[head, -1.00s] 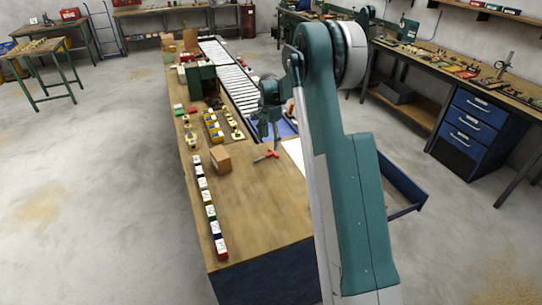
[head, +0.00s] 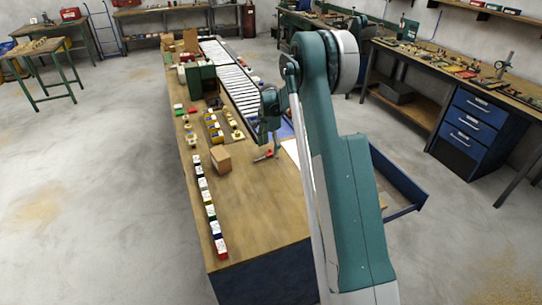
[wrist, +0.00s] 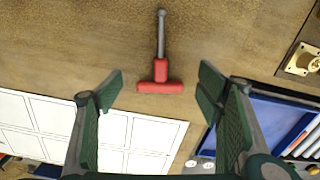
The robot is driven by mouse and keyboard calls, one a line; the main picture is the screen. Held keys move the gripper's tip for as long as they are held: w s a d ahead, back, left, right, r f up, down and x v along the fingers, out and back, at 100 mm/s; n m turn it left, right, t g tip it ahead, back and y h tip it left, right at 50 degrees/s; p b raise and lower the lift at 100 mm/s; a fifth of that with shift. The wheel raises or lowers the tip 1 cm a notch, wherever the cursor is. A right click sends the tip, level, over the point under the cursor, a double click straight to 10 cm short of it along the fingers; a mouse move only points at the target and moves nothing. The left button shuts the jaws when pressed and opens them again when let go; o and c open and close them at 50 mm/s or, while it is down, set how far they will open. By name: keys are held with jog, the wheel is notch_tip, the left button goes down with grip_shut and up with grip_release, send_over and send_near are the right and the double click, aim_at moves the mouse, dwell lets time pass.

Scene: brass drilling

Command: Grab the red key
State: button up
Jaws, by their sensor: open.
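The red key (wrist: 160,77) lies flat on the wooden bench in the wrist view. It has a red T-shaped handle and a grey shaft pointing to the top of the picture. My gripper (wrist: 160,86) is open and empty, with one green finger on each side of the handle and clear gaps to both. I cannot tell its exact height above the key. In the head view the red key (head: 268,154) shows as a small red piece on the bench, just below my gripper (head: 270,146), whose fingertips partly overlap it.
A white gridded sheet (wrist: 100,130) and a blue tray (wrist: 262,112) lie near the key in the wrist view. A brass piece (wrist: 303,60) sits at the right. A cardboard box (head: 220,161) and a row of coloured small boxes (head: 207,207) stand left on the bench (head: 245,215).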

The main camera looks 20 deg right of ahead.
aim_at(265, 157)
jog(key=shift+f, duration=1.4)
jog(key=c, duration=1.6)
